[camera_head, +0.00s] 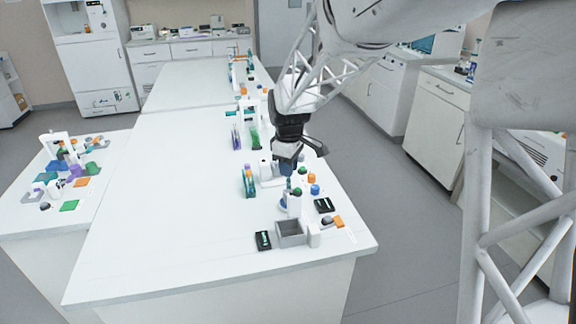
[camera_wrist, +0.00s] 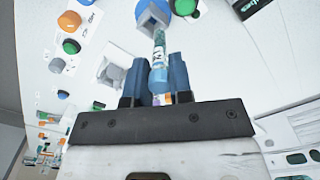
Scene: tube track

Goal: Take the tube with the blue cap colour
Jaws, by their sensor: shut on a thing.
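My gripper (camera_wrist: 161,75) is shut on a clear tube (camera_wrist: 159,45) in the wrist view. A light blue part, apparently the cap, sits between the two dark blue fingers, and the tube's body points away from the wrist. A small grey-blue square holder (camera_wrist: 153,16) shows at the tube's far end; I cannot tell whether the tube is in it or above it. In the head view my gripper (camera_head: 288,166) is low over the middle right of the long white table (camera_head: 190,235). The held tube is too small to make out there.
An orange cap (camera_head: 312,178) and a blue cap (camera_head: 315,189) stand right of my gripper. A grey open box (camera_head: 291,233) and a black device (camera_head: 263,240) lie near the front edge. Coloured racks (camera_head: 249,183) stand to the left. The table's front left is clear.

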